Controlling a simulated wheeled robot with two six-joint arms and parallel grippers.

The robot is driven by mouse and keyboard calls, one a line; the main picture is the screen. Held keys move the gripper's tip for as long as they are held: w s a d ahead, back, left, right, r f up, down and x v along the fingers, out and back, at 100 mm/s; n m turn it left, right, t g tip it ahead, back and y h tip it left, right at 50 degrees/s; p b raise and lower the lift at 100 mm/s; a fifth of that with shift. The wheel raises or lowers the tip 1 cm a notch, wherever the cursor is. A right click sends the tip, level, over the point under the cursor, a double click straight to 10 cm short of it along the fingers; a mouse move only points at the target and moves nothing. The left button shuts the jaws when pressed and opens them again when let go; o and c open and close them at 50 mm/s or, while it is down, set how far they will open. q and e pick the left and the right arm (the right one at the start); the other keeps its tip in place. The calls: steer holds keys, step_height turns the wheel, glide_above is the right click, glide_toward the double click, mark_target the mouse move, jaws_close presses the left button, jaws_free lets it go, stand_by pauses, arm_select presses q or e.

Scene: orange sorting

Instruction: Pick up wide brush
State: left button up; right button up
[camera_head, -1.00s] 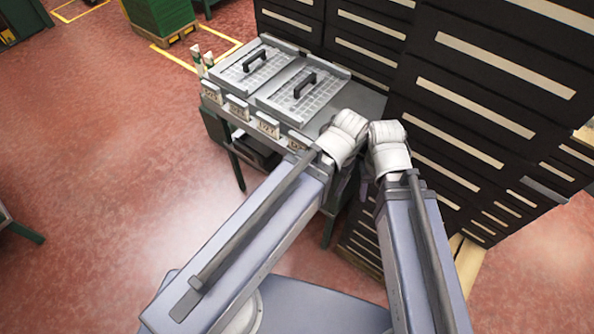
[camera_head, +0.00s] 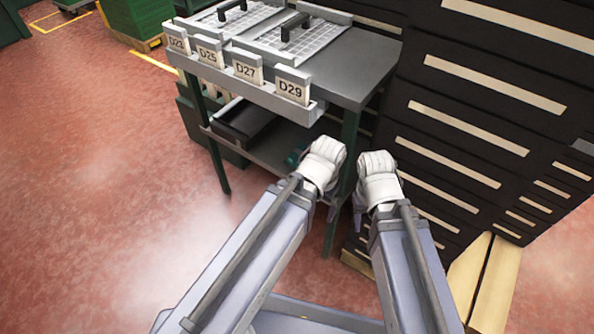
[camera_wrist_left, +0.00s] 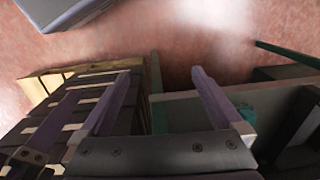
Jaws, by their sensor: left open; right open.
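I cannot make out a wide brush in either view. A small teal thing (camera_head: 295,157) lies on the lower shelf of the workbench, partly behind my left wrist; I cannot tell what it is. A teal patch also shows in the left wrist view (camera_wrist_left: 247,113), beside the right finger. My left gripper (camera_wrist_left: 161,74) is open and empty, its purple fingers spread in front of the bench and cabinet edge. In the head view its fingers are mostly hidden by the wrist. My right gripper (camera_head: 358,212) is open beside it, in front of the dark cabinet, and also mostly hidden.
The grey workbench (camera_head: 365,70) carries lidded trays and labels D23 to D29 along its front. A dark open bin (camera_head: 243,122) sits on the lower shelf. The dark drawer cabinet (camera_head: 470,110) stands close on the right. The red floor at left is clear.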

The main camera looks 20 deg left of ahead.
mark_target(296, 152)
arm_select(q)
steer(key=w+a+f+t+h+b, duration=0.1)
steer(key=w+a+t, duration=0.1)
steer(key=w+a, duration=0.45)
steer(key=w+a+f+t+h+b, duration=0.1)
steer(key=w+a+t, duration=0.15)
steer(key=a, duration=0.75)
steer(key=w+d, duration=0.1)
steer(key=w, duration=0.3)
steer(key=w+d, duration=0.2)
steer(key=w, duration=0.1)
steer(key=w+d, duration=0.1)
steer(key=w, duration=0.3)
steer(key=shift+w+d+r, duration=0.15)
steer(key=shift+w+d, duration=0.05)
steer(key=shift+w, duration=0.15)
arm_select(e)
step_height(296, 152, down, 3)
steer(key=shift+f, duration=0.15)
arm_select(q)
steer(key=b+x, duration=0.4)
steer(key=x, duration=0.1)
steer(key=shift+s+d, duration=0.1)
arm_select(e)
step_height(296, 152, down, 5)
steer(key=shift+r, duration=0.2)
arm_select(q)
steer(key=c, duration=1.5)
